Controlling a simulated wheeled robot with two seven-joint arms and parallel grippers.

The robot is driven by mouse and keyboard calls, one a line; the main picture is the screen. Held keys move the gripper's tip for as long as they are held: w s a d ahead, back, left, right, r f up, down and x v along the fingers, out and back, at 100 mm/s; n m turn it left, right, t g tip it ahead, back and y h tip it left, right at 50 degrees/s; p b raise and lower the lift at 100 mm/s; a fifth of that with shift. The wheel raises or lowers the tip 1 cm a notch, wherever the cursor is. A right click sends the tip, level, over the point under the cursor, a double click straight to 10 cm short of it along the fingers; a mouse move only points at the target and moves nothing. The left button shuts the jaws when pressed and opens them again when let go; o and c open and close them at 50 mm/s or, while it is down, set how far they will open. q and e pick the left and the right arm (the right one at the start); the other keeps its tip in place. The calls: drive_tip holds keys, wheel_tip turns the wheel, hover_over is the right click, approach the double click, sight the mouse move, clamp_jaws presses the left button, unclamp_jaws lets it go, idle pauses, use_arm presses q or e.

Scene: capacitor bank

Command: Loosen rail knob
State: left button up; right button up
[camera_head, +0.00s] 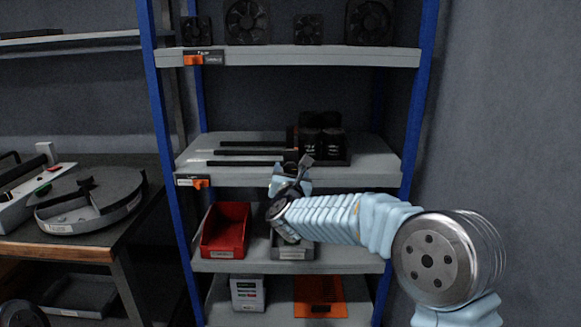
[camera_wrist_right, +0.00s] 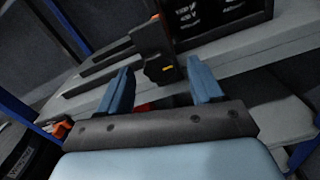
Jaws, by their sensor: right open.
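My right gripper (camera_head: 290,180) reaches the front edge of the middle shelf (camera_head: 375,180). In the right wrist view it (camera_wrist_right: 162,88) is open, with its two blue fingers apart and nothing seen held. Dark rails (camera_head: 245,153) lie along the middle shelf; they also show in the right wrist view (camera_wrist_right: 95,80). A black upright block (camera_wrist_right: 152,48) with small orange and yellow marks stands at the rails' right end, beyond the gap between the fingers. I cannot tell which part is the knob.
A holder with black cylinders (camera_head: 322,138) stands right of the rails. Orange clips (camera_head: 201,184) sit on the shelf labels. A red bin (camera_head: 226,228) and a grey bin (camera_head: 291,250) are below. Blue uprights (camera_head: 160,110) bound the rack. A workbench (camera_head: 110,240) stands left.

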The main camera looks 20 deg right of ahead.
drive_tip(key=shift+w+d, duration=0.15)
drive_tip(key=shift+w, duration=0.45)
